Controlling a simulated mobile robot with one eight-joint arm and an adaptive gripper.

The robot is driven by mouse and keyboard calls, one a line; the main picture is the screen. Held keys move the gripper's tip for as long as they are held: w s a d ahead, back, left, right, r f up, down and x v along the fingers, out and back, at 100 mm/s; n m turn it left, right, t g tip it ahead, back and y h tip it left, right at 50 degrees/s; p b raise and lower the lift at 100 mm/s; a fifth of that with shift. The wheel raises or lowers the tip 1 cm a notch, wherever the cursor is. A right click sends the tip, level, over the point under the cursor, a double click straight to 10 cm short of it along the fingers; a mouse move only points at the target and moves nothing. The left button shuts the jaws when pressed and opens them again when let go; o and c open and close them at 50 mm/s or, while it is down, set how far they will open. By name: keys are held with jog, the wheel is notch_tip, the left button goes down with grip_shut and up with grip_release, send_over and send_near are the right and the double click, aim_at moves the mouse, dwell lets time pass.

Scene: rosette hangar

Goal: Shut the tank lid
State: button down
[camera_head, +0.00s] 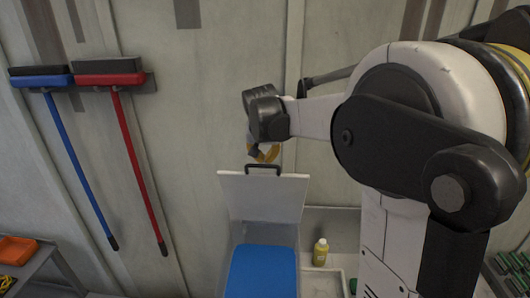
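The tank lid (262,198) is a pale grey panel standing raised, with a black handle (263,168) at its top edge. Below it the tank (236,240) is open and shows a bright blue surface (262,272) inside. My arm reaches in from the right. My gripper (264,155) is just above and behind the lid's handle, mostly hidden by my black wrist; a small yellow part shows there. I cannot tell whether it touches the handle or whether its fingers are open.
A yellow bottle (320,252) stands right of the tank on a pale surface. A blue broom (62,140) and a red broom (130,140) hang on the left wall. An orange tray (16,249) lies on a shelf at lower left. Green items (515,263) lie at lower right.

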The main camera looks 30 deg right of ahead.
jog(key=shift+w+f, duration=0.1)
jog(key=shift+s+a, duration=0.1)
jog(key=shift+s, duration=0.15)
jog(key=s+a+f+t+h+b, duration=0.2)
jog(key=s+a+f+t+b, duration=0.1)
jog(key=s+a+f+b, duration=0.4)
jog(key=s+a+f+t+h+b, duration=0.25)
jog(key=s+a+f+b, duration=0.35)
jog(key=s, duration=0.4)
jog(key=s+a+f+t+h+b, duration=0.1)
jog(key=s+f+b, duration=0.3)
jog(key=f+b, duration=0.8)
jog(key=s+a+f+t+h+b, duration=0.1)
jog(key=s+a+f+t+b, duration=0.1)
jog(key=f+b, duration=0.9)
jog(key=shift+s+a+f+t+b, duration=0.4)
jog(key=shift+s+t+b, duration=0.6)
jog(key=shift+b, duration=2.8)
jog(key=shift+d+f+h, duration=0.1)
jog(key=shift+h, duration=0.15)
